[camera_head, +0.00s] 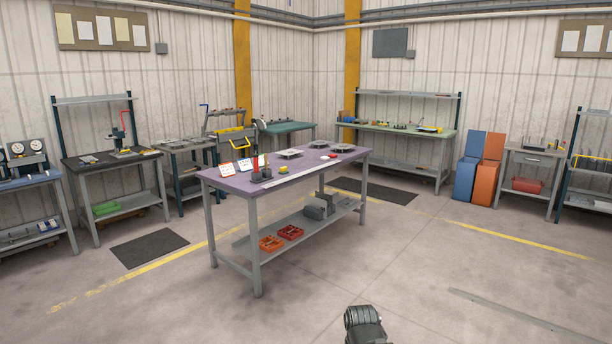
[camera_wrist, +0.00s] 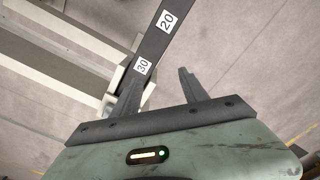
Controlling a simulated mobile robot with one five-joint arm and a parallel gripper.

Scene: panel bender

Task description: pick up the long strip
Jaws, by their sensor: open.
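A long, thin, pale strip (camera_head: 303,173) lies flat along the near side of the purple-topped table (camera_head: 228,183) in the head view. It runs lengthwise, close to the table's front edge. My gripper (camera_wrist: 158,76) shows in the wrist view with its two dark fingers apart and nothing between them. The strip cannot be made out in the wrist view, where concrete floor fills much of the background. My gripper is away from the strip and not touching it.
The table also bears small signs, a red-and-black tool (camera_head: 255,168), a yellow item (camera_head: 283,170) and grey plates (camera_head: 289,153). Red bins (camera_head: 290,232) and grey blocks (camera_head: 320,206) sit on its lower shelf. Workbenches line the walls.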

